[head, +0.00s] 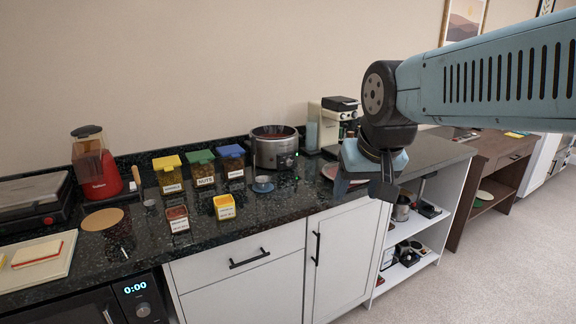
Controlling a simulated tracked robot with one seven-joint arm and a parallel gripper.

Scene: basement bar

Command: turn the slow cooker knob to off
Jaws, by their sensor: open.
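The slow cooker (266,152) is a round metal pot with a dark rim, standing at the back of the dark speckled counter (255,212) against the wall. Its front carries a dark panel with a small knob (288,162); the knob's setting is too small to read. My gripper (384,190) hangs at the right of the cooker, pointing down near the counter's front edge and well apart from the knob. It is open, and I see nothing held in it, though its fingers are partly hidden by my arm.
A coffee machine (340,115) stands right of the cooker, partly behind my arm. A plate (338,172) lies near my gripper. A red blender (96,165) stands farther left.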

